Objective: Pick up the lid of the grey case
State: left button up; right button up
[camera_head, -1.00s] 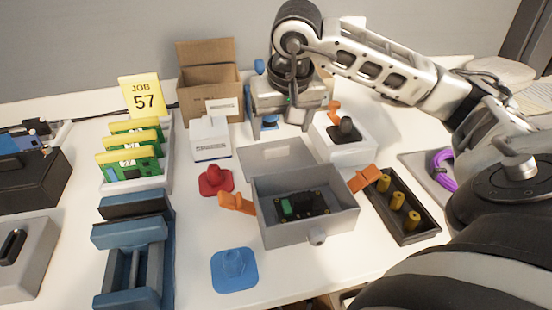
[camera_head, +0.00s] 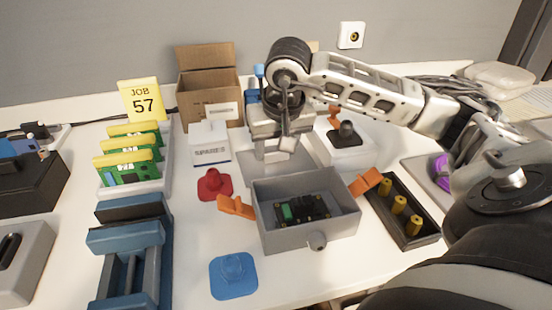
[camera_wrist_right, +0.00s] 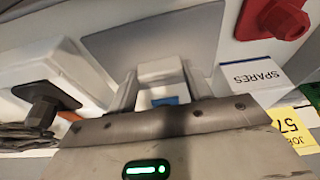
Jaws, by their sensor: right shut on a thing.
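The grey case (camera_head: 340,229) stands open on the table, with a green and black circuit board inside. Its flat grey lid (camera_head: 250,161) is just behind the case and partly hidden by my right gripper. My right gripper (camera_head: 277,153) is over the lid, pointing down, jaws shut on it. In the right wrist view, a pale block sits between the fingers (camera_wrist_right: 160,88), with the grey lid panel (camera_wrist_right: 150,42) beyond. I cannot tell whether the lid is clear of the table. My left gripper is not in view.
Close by are the white SPARES box (camera_head: 211,146), a red knobbed piece (camera_head: 214,184), a white box with a black knob (camera_head: 346,145) and orange clips (camera_head: 236,207). A black tray of brass pieces (camera_head: 405,219) lies right. A blue piece (camera_head: 233,276) lies in front.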

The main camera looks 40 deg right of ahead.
aim_at(277, 164)
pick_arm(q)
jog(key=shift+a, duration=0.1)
pick_arm(e)
jog(key=shift+r, duration=0.1)
